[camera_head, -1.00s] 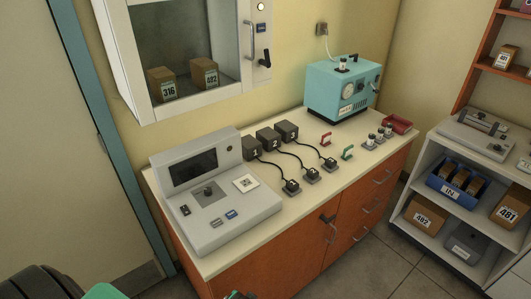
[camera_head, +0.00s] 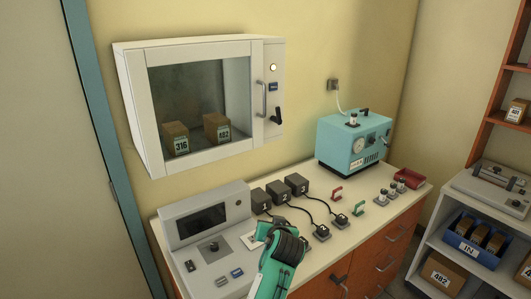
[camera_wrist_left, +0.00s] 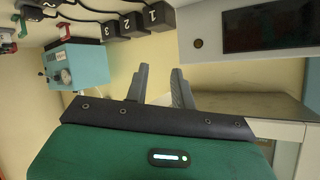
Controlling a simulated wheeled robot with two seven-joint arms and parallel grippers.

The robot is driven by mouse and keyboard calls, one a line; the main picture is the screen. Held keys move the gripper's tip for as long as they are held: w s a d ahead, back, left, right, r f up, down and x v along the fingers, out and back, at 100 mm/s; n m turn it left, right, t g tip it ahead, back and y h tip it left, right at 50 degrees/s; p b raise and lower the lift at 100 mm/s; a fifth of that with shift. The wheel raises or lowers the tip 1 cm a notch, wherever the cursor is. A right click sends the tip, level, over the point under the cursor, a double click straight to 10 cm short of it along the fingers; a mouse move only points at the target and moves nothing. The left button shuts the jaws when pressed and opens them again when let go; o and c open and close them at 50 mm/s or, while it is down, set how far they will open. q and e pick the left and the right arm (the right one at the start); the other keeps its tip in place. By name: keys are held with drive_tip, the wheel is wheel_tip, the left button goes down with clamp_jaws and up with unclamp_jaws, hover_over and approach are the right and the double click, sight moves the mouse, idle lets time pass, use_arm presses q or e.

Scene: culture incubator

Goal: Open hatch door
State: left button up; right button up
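The hatch is a white wall cabinet with a glass door (camera_head: 200,105); the door looks shut. A vertical grey handle (camera_head: 261,98) is on its right side, with a black lever (camera_head: 277,117) on the frame beside it. Two boxes, 316 (camera_head: 176,139) and 482 (camera_head: 217,128), show behind the glass. One of my green and black arms rises in front of the bench, below the hatch; its fingertips cannot be made out there. In the left wrist view my left gripper (camera_wrist_left: 159,80) has its fingers apart with nothing between them. My right gripper is not identifiable.
A grey console (camera_head: 205,225) and numbered black blocks (camera_head: 280,192) stand on the bench below the hatch. A teal machine (camera_head: 352,142) stands further right, with a cable to the wall. A shelf unit (camera_head: 440,235) is at the right.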

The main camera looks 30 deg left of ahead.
use_arm(q)
drive_tip(key=w+a+r+n+y, duration=0.1)
drive_tip(key=w+r+y, duration=0.15)
drive_tip(key=r, duration=0.45)
drive_tip(key=w+a+r+n+y, duration=0.1)
drive_tip(key=w+r+n, duration=0.1)
drive_tip(key=w+r, duration=0.35)
drive_tip(key=n+y, duration=0.3)
approach(265, 101)
drive_tip(key=p+x, duration=0.3)
drive_tip(key=x, duration=0.1)
drive_tip(key=p+x, duration=0.3)
drive_tip(key=x, duration=0.2)
drive_tip(key=shift+r+p, duration=0.25)
drive_tip(key=shift+p, duration=0.1)
drive_tip(key=shift+x, duration=0.8)
drive_tip(key=shift+f, duration=0.2)
drive_tip(key=shift+c, duration=0.3)
clamp_jaws()
